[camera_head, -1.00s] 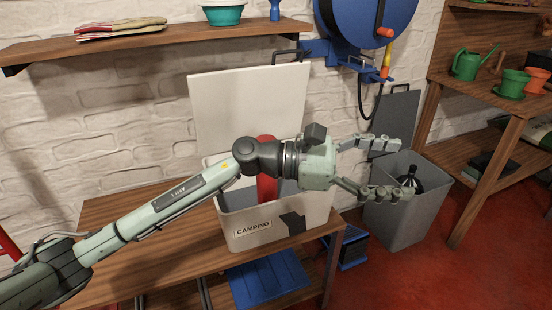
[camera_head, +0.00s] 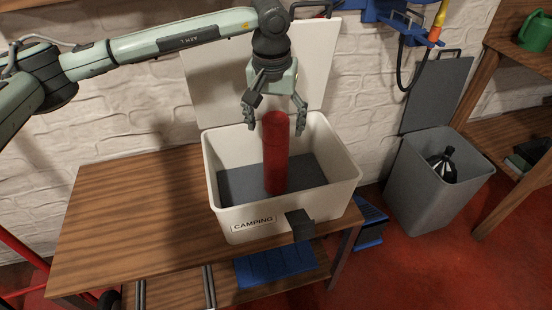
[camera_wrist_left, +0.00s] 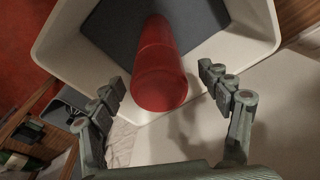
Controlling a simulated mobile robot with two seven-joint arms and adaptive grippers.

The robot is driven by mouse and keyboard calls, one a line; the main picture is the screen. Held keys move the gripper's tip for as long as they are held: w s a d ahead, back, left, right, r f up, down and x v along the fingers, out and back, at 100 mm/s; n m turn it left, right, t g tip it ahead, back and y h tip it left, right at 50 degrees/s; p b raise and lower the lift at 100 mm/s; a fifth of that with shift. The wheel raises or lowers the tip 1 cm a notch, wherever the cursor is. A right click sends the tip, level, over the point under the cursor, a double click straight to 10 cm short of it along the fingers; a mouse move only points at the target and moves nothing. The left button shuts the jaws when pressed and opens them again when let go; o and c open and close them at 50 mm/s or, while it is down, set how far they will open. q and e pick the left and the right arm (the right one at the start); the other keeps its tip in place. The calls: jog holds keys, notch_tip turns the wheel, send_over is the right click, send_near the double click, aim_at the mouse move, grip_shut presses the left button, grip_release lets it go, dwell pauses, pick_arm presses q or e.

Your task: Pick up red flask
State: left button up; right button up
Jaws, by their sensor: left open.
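The red flask (camera_head: 275,155) stands upright inside the white box labelled CAMPING (camera_head: 338,178), on the box's dark grey bottom. My left gripper (camera_head: 274,122) points down at the flask's top, with its fingers spread to either side of it. In the left wrist view the flask (camera_wrist_left: 158,70) lies between the two open fingers (camera_wrist_left: 165,95), with gaps on both sides. The gripper holds nothing. My right gripper does not show.
The box stands on a wooden table (camera_head: 130,215), whose left part is clear. Its raised white lid (camera_head: 205,90) is behind the gripper. A grey bin (camera_head: 425,200) with a dark bottle (camera_head: 443,165) stands to the right. Blue items lie below.

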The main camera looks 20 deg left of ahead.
aim_at(275, 158)
pick_arm(q)
jog(key=shift+w+f, duration=0.2)
jog(key=shift+f, duration=0.6)
jog(key=shift+w+f, duration=0.2)
jog(key=shift+f, duration=0.55)
jog(key=shift+c, duration=0.2)
grip_shut()
